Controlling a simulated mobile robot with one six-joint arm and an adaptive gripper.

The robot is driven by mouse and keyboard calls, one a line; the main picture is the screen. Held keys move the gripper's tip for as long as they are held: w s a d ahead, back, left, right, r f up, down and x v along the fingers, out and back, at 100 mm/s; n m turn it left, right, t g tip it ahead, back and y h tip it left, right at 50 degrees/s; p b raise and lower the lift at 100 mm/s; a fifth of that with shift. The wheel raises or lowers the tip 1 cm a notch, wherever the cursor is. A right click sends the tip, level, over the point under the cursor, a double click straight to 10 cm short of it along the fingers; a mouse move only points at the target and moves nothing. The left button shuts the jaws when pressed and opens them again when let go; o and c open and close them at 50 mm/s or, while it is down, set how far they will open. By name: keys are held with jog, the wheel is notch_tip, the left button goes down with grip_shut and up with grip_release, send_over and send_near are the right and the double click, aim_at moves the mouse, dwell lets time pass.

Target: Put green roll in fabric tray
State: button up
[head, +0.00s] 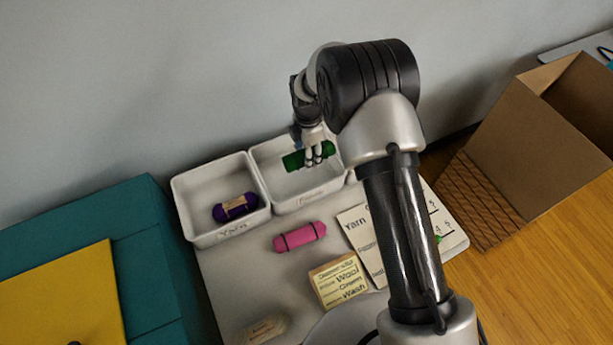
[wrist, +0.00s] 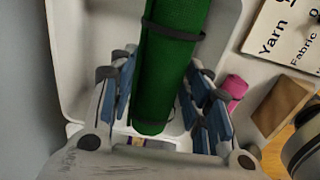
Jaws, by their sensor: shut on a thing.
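The green roll (head: 296,160) is held between the fingers of my gripper (head: 318,152), which is shut on it. In the head view the roll overlaps the back inside of the middle white tray (head: 312,196), whose faint front label seems to read Fabric. I cannot tell how high it is above the tray floor. In the wrist view the green roll (wrist: 172,65), with dark bands, runs lengthwise between the blue-padded fingers of my gripper (wrist: 163,85), with the white tray (wrist: 232,28) around and beneath.
A white tray labelled Yarn (head: 190,236) on the left holds a purple roll (head: 235,207). A pink roll (head: 300,236), a card block (head: 338,281) and a Yarn sign (head: 357,222) are in front. A cardboard box (head: 535,135) stands right; a teal box (head: 150,240) stands left.

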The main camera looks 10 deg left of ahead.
aim_at(308, 181)
notch_tip(308, 181, down, 11)
jog(key=shift+f+b, duration=0.2)
jog(key=shift+b, duration=0.85)
jog(key=shift+f, duration=0.15)
jog(key=o, duration=1.1)
notch_tip(308, 181, up, 12)
jog(key=p, duration=0.3)
jog(key=shift+r, duration=0.25)
